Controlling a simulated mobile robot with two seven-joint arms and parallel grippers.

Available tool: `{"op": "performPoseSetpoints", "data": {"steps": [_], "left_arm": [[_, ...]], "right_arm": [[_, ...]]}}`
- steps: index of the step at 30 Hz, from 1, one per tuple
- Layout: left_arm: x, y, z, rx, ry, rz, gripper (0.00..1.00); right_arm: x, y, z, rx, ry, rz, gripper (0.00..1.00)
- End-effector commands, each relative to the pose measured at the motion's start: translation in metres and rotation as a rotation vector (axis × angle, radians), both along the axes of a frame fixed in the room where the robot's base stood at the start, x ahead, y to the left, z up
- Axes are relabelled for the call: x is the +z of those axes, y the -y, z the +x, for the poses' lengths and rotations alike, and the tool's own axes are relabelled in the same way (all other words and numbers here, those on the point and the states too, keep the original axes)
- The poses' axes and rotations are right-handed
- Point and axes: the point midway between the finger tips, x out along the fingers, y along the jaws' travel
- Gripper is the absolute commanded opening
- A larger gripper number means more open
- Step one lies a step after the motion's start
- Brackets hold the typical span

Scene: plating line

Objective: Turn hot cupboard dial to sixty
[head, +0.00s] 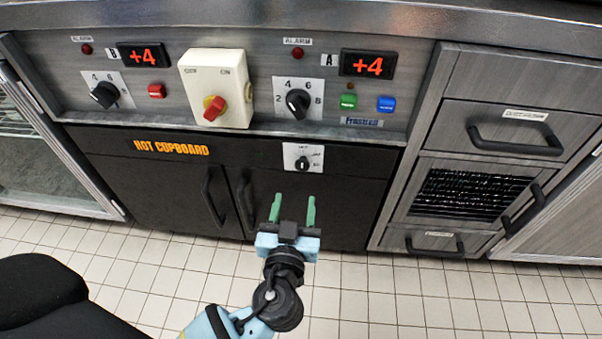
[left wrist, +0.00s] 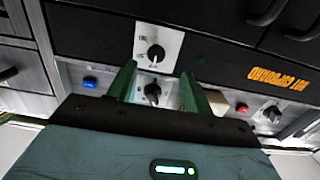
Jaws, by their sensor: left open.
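The hot cupboard dial (head: 303,163) is a small black knob on a white plate, on the black panel right of the orange HOT CUPBOARD lettering (head: 171,148). It also shows in the left wrist view (left wrist: 155,53), where the scene appears upside down. The scale markings are too small to read for certain, so I cannot tell its setting. My left gripper (head: 293,207) has green fingers, spread apart and empty. It is in front of the cupboard and below the dial in the head view, not touching it. My right gripper is not in view.
Above is a steel panel with larger dials (head: 298,103), a red rotary switch on a cream box (head: 241,88), coloured buttons and red +4 displays. Black door handles (head: 246,203) stick out below the dial. Drawers (head: 520,131) stand at right.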

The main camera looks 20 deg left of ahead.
Motion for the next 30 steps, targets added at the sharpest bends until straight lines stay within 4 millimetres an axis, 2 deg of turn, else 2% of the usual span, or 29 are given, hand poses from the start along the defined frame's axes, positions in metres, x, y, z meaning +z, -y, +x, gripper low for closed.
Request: {"op": "performPoseSetpoints", "data": {"steps": [3, 11, 24, 30], "left_arm": [[0.009, 0.003, 0.007, -0.003, 0.039, 0.000, 0.51], [0.011, 0.001, 0.014, -0.002, 0.042, 0.001, 0.51], [0.010, -0.015, 0.071, -0.002, 0.040, 0.002, 0.51], [0.010, -0.019, 0.081, -0.002, 0.039, 0.001, 0.51]], "right_arm": [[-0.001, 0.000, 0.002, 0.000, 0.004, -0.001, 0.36], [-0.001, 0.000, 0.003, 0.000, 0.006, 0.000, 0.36], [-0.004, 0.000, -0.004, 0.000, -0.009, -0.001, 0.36], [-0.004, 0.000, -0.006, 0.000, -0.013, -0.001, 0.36]]}}
